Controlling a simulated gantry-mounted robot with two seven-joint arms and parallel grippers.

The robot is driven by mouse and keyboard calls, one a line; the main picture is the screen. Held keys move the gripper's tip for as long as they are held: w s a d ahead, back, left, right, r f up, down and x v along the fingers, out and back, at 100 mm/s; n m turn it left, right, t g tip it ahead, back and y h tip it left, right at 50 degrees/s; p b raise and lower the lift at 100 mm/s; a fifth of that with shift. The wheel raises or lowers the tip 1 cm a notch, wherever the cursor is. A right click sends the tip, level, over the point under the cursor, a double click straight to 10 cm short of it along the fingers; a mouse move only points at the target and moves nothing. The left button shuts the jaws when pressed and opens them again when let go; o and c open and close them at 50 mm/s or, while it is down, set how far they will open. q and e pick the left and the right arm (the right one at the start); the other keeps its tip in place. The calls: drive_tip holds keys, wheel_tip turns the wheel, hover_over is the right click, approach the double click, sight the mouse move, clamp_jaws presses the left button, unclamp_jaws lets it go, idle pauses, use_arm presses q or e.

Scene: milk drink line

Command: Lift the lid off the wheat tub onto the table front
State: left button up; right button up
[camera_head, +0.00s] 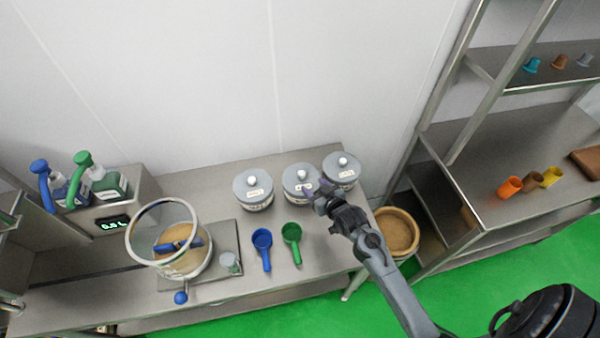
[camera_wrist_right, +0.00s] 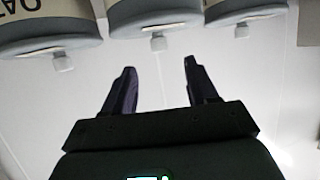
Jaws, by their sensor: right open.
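Three grey-lidded tubs stand in a row at the back of the table: a left tub (camera_head: 253,190), a middle tub (camera_head: 299,186) and a right tub (camera_head: 341,170). Each lid has a pale round knob. The labels are too small for me to tell which is the wheat tub. My right gripper (camera_head: 318,192) is open and empty, over the right front side of the middle tub. In the right wrist view the gripper (camera_wrist_right: 161,76) points toward the lids, which appear upside down; the middle lid (camera_wrist_right: 152,20) lies ahead of the fingers. My left gripper is not in view.
A blue scoop (camera_head: 262,246) and a green scoop (camera_head: 291,240) lie in front of the tubs. A clear-walled pot (camera_head: 163,235) stands left on a scale plate. A wooden-coloured bin (camera_head: 397,232) stands right of the table. The front right of the table (camera_head: 325,258) is bare.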

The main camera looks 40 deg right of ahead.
sight(302, 173)
drive_tip(key=x, duration=0.3)
drive_tip(key=shift+w+d, duration=0.2)
drive_tip(key=shift+w, duration=0.1)
drive_tip(key=shift+x, duration=2.45)
drive_tip(key=shift+w+f, duration=0.15)
drive_tip(key=shift+w, duration=0.6)
drive_tip(key=shift+c, duration=0.5)
drive_tip(key=c, duration=0.9)
clamp_jaws()
